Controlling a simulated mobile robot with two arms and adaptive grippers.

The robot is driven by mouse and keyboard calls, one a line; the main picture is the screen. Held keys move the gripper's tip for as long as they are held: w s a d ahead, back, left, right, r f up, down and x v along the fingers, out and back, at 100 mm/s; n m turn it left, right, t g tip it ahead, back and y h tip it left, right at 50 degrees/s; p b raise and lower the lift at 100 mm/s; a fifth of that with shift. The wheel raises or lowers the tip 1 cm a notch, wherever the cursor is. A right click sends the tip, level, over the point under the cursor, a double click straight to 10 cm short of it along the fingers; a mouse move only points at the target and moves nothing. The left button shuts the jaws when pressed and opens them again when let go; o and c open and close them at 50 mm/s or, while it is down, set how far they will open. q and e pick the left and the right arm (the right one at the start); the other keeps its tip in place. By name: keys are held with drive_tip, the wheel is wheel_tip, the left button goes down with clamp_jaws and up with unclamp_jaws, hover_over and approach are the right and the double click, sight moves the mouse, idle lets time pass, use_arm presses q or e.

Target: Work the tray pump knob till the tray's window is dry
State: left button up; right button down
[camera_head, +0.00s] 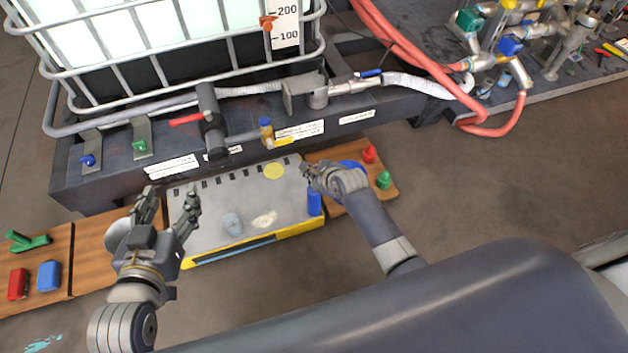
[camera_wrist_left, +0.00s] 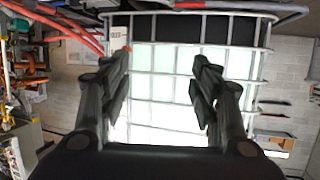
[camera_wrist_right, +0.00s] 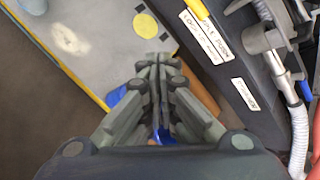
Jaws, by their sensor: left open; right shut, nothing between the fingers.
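The grey tray (camera_head: 205,222) with a yellow front edge lies on the floor below the tank frame. A long dark-blue strip, seemingly its window (camera_head: 232,250), runs along that edge; its water level is too small to tell. A blue upright cylinder (camera_head: 314,203), perhaps the pump knob, stands at the tray's right end. My right gripper (camera_head: 308,172) is shut and empty just above and behind it; blue parts show by its fingers in the right wrist view (camera_wrist_right: 155,60). My left gripper (camera_head: 170,205) is open and empty over the tray's left end, facing the tank in the left wrist view (camera_wrist_left: 162,70).
The white caged tank (camera_head: 180,40) stands on a dark frame (camera_head: 110,180) with labels and valves, including a yellow handle (camera_head: 277,142) and a red handle (camera_head: 187,119). Wooden boards with coloured blocks flank the tray. Red hoses (camera_head: 400,45) run right. The right floor is clear.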

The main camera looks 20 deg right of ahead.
use_arm(q)
drive_tip(key=shift+w+d+r+t, duration=0.15)
drive_tip(key=shift+w+r+t, duration=0.15)
drive_tip(key=shift+r, duration=0.25)
use_arm(e)
drive_tip(key=shift+f, duration=0.2)
idle(0.9)
use_arm(q)
drive_tip(key=shift+s+f, duration=0.1)
drive_tip(key=shift+f, duration=0.05)
use_arm(e)
drive_tip(key=shift+f, duration=0.4)
